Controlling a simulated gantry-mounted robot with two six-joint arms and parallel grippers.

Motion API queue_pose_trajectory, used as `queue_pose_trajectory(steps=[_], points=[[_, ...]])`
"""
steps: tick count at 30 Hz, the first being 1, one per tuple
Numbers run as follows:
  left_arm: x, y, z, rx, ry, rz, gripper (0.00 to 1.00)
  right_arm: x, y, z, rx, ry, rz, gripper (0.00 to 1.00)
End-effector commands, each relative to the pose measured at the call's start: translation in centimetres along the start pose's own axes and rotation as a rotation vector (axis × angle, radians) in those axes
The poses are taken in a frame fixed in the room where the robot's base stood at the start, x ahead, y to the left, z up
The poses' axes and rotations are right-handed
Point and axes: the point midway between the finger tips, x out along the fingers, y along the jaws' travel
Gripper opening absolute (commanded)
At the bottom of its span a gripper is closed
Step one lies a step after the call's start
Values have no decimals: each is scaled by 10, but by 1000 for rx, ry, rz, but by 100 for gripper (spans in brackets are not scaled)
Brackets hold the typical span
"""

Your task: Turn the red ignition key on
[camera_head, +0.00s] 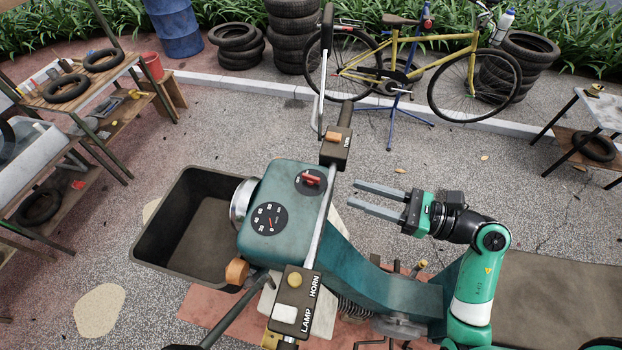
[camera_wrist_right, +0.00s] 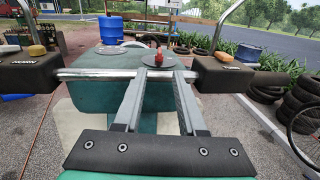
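The red ignition key (camera_head: 311,180) sits on a dark round plate on top of the teal headlamp housing (camera_head: 252,190), beside a round speedometer dial (camera_head: 268,219). In the right wrist view the red key (camera_wrist_right: 159,58) stands beyond the handlebar, between the lines of my two fingers. My right gripper (camera_head: 356,198) is open and empty, to the right of the key and the handlebar, with its fingers pointing left toward them. It also shows in the right wrist view (camera_wrist_right: 159,75), fingers apart. My left gripper is not in view.
The handlebar (camera_head: 321,222) crosses between my right gripper and the key. A LAMP/HORN switch box (camera_head: 293,302) and another switch box (camera_head: 336,148) sit on it. A yellow bicycle (camera_head: 420,65) and tyres stand behind.

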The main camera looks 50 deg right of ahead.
Motion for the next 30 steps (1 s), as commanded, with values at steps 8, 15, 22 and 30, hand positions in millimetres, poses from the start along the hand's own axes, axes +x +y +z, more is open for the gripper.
queue_pose_trajectory(steps=[8,15,22,30], points=[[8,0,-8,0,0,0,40,54,3,3,-1,-2,11,40],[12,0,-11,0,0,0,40,100,2,3,0,-3,6,40],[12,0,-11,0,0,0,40,112,1,2,-1,-4,3,40],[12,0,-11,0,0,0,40,112,1,2,-1,-4,2,22]])
